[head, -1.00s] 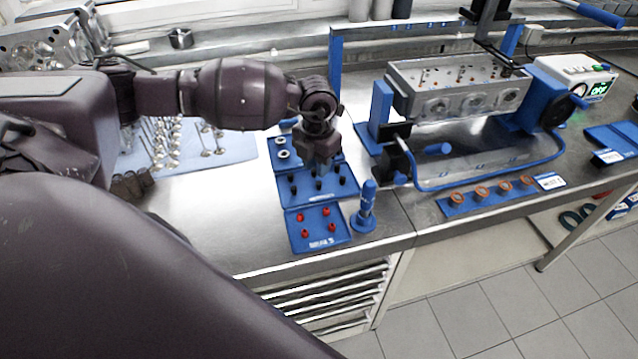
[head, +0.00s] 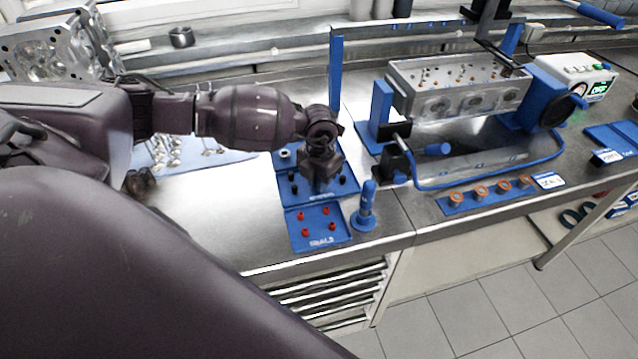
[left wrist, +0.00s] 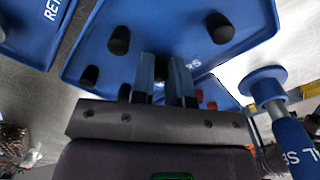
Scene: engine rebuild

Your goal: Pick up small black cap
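Small black caps stand upright in a blue tray (head: 350,199), several of them. One black cap (head: 293,190) shows left of my left gripper (head: 321,188) and another black cap (head: 341,179) right of it. My left gripper is low over the middle of this tray, pointing down. In the left wrist view its two fingers (left wrist: 163,85) stand apart, with a dark shape between them; contact is not clear. Other black caps (left wrist: 118,40) and (left wrist: 220,28) stand beyond the fingers. My right gripper is not in view.
A blue tray with red caps (head: 304,232) lies just in front. A blue upright tool (head: 367,206) stands close on the right. An engine head (head: 455,88) in a blue stand is farther right. Valves (head: 165,150) lie on a mat at the left.

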